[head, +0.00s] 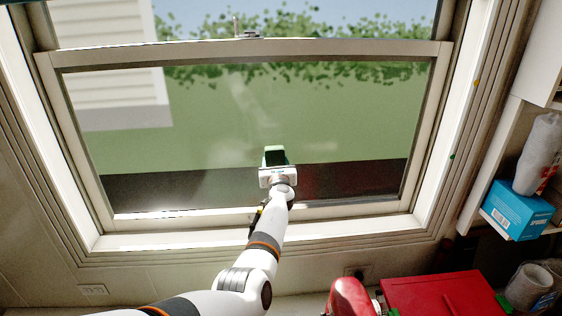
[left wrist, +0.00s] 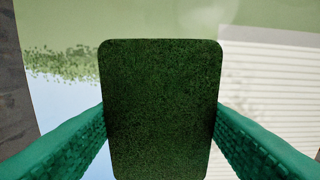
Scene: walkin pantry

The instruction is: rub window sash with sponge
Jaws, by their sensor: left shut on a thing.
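The window sash (head: 260,55) fills the middle of the head view, with a pale frame around one large pane and a latch on its top rail. Faint whitish smears (head: 243,100) show on the glass. My left gripper (head: 274,153) is in front of the lower middle of the pane. It is shut on the sponge, a dark green block that shows between its green fingers in the left wrist view (left wrist: 160,110). The sponge hides part of the glass there. I cannot tell whether the sponge touches the pane. My right gripper is in neither view.
At the lower right are a red box (head: 440,295) and a rounded red thing (head: 350,298). A shelf on the right holds a blue box (head: 517,208) and a wrapped pale item (head: 537,155). The space before the pane is otherwise clear.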

